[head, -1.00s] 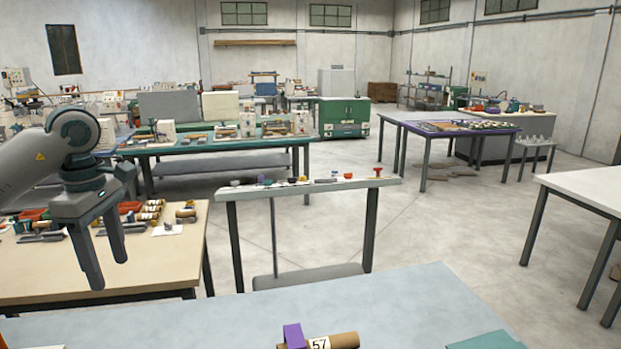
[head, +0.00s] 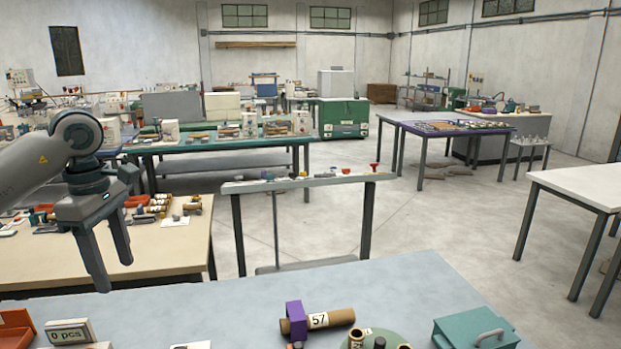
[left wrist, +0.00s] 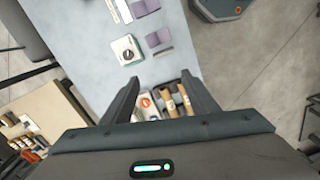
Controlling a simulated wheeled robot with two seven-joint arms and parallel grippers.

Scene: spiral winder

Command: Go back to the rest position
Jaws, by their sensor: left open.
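My left gripper (head: 112,268) is raised at the left of the head view, above the left part of the near light-blue table (head: 230,310). Its two fingers are apart with nothing between them. In the left wrist view the open fingers (left wrist: 160,95) point down toward the table (left wrist: 85,60). A box with brown tubes (left wrist: 178,98) shows below and between them, apart from the fingers. My right gripper is in neither view.
On the near table are a cardboard tube marked 57 (head: 335,319) by a purple holder (head: 295,319), a teal box (head: 475,332), a "0 pcs" sign (head: 70,331) and an orange bin (head: 15,328). A narrow bench (head: 305,182) and a wooden table (head: 150,250) stand beyond. Open floor lies to the right.

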